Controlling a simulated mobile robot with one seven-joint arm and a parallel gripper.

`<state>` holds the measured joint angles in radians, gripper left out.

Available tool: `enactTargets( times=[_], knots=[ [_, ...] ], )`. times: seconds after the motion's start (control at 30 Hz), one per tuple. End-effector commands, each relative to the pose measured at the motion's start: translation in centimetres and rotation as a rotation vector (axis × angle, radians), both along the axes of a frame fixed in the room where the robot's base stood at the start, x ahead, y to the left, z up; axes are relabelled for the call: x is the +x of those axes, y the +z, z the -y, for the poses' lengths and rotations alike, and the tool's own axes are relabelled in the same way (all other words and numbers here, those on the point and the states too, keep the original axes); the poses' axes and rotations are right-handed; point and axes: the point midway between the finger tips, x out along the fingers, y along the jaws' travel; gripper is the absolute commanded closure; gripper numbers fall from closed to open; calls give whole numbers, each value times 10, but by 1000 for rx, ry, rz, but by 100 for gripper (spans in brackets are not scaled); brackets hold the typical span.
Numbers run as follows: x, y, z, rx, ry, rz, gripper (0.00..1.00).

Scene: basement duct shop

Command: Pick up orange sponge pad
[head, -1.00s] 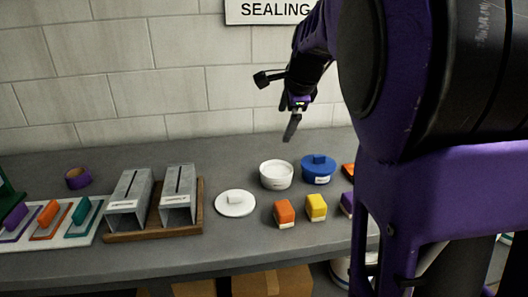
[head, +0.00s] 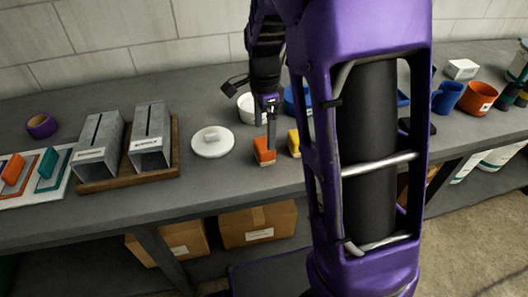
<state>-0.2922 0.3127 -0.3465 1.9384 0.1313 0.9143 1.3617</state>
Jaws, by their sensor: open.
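The orange sponge pad (head: 263,153), a small block with a pale lower edge, stands on the grey bench right of the white lid. My gripper (head: 270,141) points down at it, with a dark finger overlapping the pad's right side in the head view. The jaws are open. I cannot tell whether a finger touches the pad, and the far finger is not distinguishable. The pad rests on the bench. A yellow pad (head: 293,142) stands close to its right, partly behind my arm.
A white round lid (head: 212,143) lies left of the pad. A white tub (head: 248,108) and a blue pot (head: 294,99) stand behind. Metal duct pieces (head: 150,140) sit on a wooden tray (head: 120,176) to the left. The bench's front edge is near.

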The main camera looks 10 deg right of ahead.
Motion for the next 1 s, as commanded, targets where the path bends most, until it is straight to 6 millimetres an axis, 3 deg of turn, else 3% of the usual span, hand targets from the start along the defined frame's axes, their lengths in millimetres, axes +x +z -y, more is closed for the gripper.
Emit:
enactTargets(
  times=[0.1,0.27,0.6,0.9,1.0],
  knots=[
    [0,-16,0,1,-1,0,0],
    [0,-24,0,0,0,0,0],
    [-4,-69,-1,0,-1,0,0],
    [-3,-73,-2,0,0,2,0],
    [-3,-73,-2,0,0,2,18]
  ],
)
